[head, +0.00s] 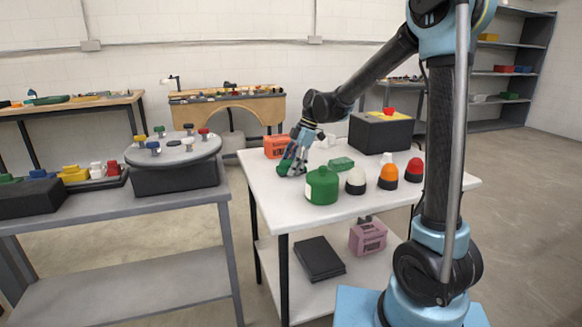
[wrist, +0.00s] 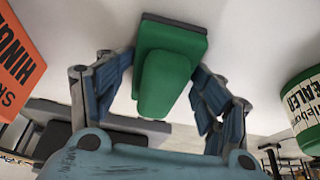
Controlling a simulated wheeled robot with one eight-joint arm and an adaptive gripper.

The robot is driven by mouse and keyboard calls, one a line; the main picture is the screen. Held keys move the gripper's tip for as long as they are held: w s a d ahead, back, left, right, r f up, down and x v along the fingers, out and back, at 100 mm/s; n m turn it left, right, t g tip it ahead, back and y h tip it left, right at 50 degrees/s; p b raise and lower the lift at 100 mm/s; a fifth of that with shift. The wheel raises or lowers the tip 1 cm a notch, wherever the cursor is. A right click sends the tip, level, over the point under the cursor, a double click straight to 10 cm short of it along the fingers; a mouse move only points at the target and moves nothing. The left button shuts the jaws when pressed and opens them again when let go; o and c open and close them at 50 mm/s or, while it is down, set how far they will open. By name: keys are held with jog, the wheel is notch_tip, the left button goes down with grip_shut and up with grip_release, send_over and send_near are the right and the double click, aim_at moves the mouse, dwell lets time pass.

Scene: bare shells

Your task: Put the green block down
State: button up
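The green block (wrist: 163,85) is between the two fingers of my gripper (wrist: 165,75) in the wrist view. The fingers lean in against its sides and appear shut on it. A darker green face (wrist: 184,38) shows behind it; I cannot tell whether it belongs to the same block. In the head view my gripper (head: 292,162) is low over the left part of the white table (head: 300,222), with green at its fingertips. Whether the block touches the table is unclear. Another green block (head: 341,163) lies on the table to the right of my gripper.
An orange box (head: 276,146) stands behind my gripper. A black box (head: 381,133) stands at the back right. The left bench (head: 150,205) is apart from this table.

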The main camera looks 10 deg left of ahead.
jog(key=v, duration=1.3)
jog(key=s+d+f+m+t, duration=0.1)
jog(key=s+d+m, duration=0.2)
jog(key=d, duration=0.4)
jog(key=s+d+f+m+t+h, duration=0.1)
jog(key=s+d+m, duration=0.3)
jog(key=d, duration=0.3)
jog(key=s+d+f+m, duration=0.2)
jog(key=s+d+m, duration=0.2)
jog(key=d, duration=0.3)
jog(key=shift+d+t, duration=0.1)
jog(key=shift+t, duration=0.3)
jog(key=s+d+f+m, duration=0.1)
jog(key=s+d+m, duration=0.1)
jog(key=s+d+f+m+h, duration=0.1)
jog(key=s+d+f+m, duration=0.1)
jog(key=d, duration=0.1)
jog(key=s+d+f+m+t, duration=0.1)
jog(key=s+d+f+m, duration=0.1)
jog(key=s+d, duration=0.1)
jog(key=shift+f, duration=0.15)
jog(key=s+d+f+m+h, duration=0.2)
jog(key=s+d+f+m, duration=0.4)
jog(key=s+f+m, duration=0.1)
notch_tip(320, 180, down, 2)
jog(key=shift+s+d+f+t, duration=0.1)
jog(key=shift+s+d+t, duration=0.3)
jog(key=shift+s, duration=0.15)
jog(key=shift+w+f, duration=0.2)
jog(key=shift+w, duration=0.35)
